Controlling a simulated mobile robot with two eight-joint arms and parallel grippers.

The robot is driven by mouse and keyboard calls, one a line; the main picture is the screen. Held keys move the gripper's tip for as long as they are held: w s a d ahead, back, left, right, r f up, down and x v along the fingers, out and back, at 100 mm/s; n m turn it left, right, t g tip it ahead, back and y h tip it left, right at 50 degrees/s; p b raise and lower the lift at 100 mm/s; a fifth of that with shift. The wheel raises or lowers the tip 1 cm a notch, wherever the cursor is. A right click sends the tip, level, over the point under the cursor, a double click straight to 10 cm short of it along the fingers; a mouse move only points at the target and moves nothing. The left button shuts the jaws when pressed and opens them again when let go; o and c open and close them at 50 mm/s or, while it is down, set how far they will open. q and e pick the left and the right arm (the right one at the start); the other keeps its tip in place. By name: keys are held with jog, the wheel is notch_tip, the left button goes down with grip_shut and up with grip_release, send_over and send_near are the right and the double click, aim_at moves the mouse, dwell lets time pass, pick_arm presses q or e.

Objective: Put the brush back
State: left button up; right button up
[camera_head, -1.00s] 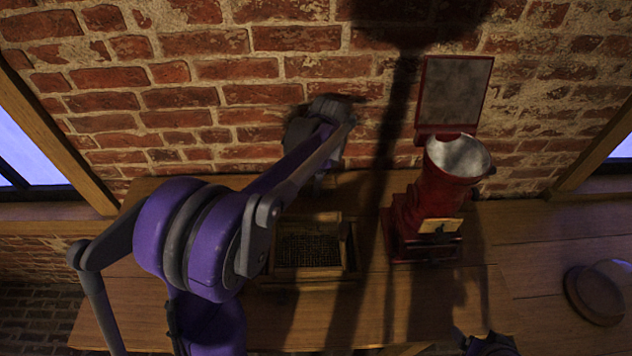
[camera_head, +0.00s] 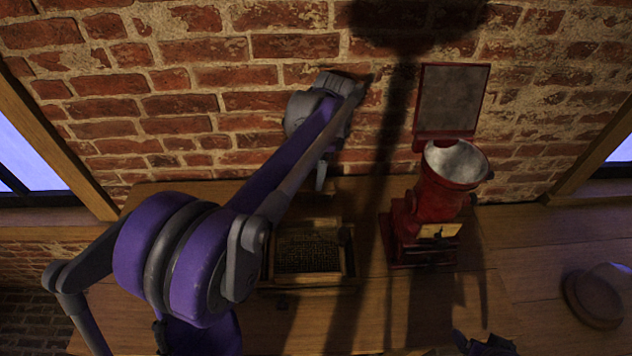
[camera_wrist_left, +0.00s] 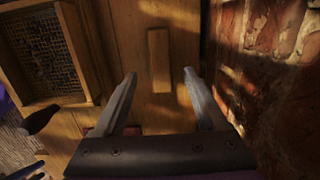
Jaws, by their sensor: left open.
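A wooden bar-shaped piece (camera_wrist_left: 159,60), which may be the back of the brush, lies on the wooden top near the brick wall in the left wrist view. No bristles show, so I cannot be sure. My left gripper (camera_wrist_left: 160,73) is open and empty, with one finger on each side of the piece in the picture. I cannot tell how far above it the fingers are. In the head view my left gripper (camera_head: 322,176) points down by the wall, mostly hidden behind its own wrist. My right gripper does not show clearly; only a dark arm part is at the bottom edge.
A wooden tray with a dark mesh (camera_head: 270,262) stands in front of my left gripper; its frame (camera_wrist_left: 82,50) shows in the wrist view. A red machine with a metal funnel (camera_head: 440,195) stands to the right. A round wooden object (camera_head: 592,300) is at far right.

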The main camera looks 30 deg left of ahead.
pick_arm(q)
jog(key=r, duration=0.4)
jog(key=shift+w+d+r, duration=0.2)
jog(key=shift+d+r, duration=0.05)
jog(key=shift+r, duration=0.15)
dwell(0.9)
